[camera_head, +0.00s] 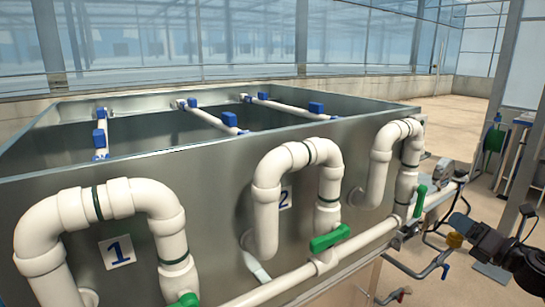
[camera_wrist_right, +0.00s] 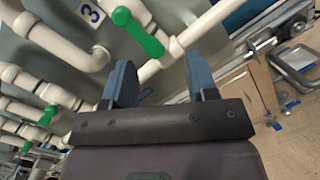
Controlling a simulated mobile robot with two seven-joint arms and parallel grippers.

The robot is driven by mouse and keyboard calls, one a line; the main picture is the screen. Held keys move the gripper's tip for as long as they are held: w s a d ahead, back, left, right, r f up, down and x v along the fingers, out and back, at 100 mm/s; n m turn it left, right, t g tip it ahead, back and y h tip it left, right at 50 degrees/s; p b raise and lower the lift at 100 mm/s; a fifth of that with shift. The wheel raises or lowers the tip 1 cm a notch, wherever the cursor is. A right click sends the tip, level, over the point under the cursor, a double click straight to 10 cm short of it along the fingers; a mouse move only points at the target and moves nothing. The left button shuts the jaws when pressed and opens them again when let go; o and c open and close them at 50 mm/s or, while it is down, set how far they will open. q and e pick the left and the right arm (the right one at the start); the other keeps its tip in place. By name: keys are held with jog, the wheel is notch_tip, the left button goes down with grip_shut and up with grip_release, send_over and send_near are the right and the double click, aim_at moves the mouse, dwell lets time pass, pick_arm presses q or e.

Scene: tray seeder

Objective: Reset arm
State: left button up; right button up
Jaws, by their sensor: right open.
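My right gripper (camera_head: 457,228) is at the right edge of the head view, to the right of the metal tank (camera_head: 225,185) and its pipes. In the right wrist view the two blue fingers of this gripper (camera_wrist_right: 161,75) stand wide apart with nothing between them. A white pipe and a green valve handle (camera_wrist_right: 137,32) lie beyond the fingers, and I see no contact. My left gripper and left arm are not in view.
White U-shaped pipes stand along the tank's front, with labels 1 (camera_head: 118,251) and 2 (camera_head: 285,197). Green valve handles (camera_head: 330,238) stick out from the lower pipe. Label 3 (camera_wrist_right: 90,13) shows in the wrist view. Open floor (camera_head: 445,120) lies right of the tank.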

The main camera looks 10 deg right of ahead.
jog(key=s+a+f+m+g+h+p, duration=0.1)
jog(key=s+a+f+m+h, duration=0.1)
jog(key=s+a+f+m, duration=0.35)
jog(key=s+a+f+m+g+h, duration=0.1)
jog(key=s+a+f+m, duration=0.15)
jog(key=f+m, duration=0.6)
jog(key=s+a+f+m+g+h+p, duration=0.15)
jog(key=s+a+f+m, duration=0.3)
jog(key=m, duration=0.55)
jog(key=s+a+f+m+g, duration=0.2)
jog(key=s+a+f+m, duration=0.1)
jog(key=s+a, duration=0.4)
jog(key=s+a+f+m+g+p, duration=0.1)
jog(key=s+a+f+m+g, duration=0.1)
jog(key=s+a+f+m, duration=0.2)
jog(key=s+a+f, duration=0.2)
jog(key=s+a, duration=0.1)
jog(key=s, duration=0.1)
jog(key=shift+s+a, duration=0.3)
jog(key=shift+f, duration=0.1)
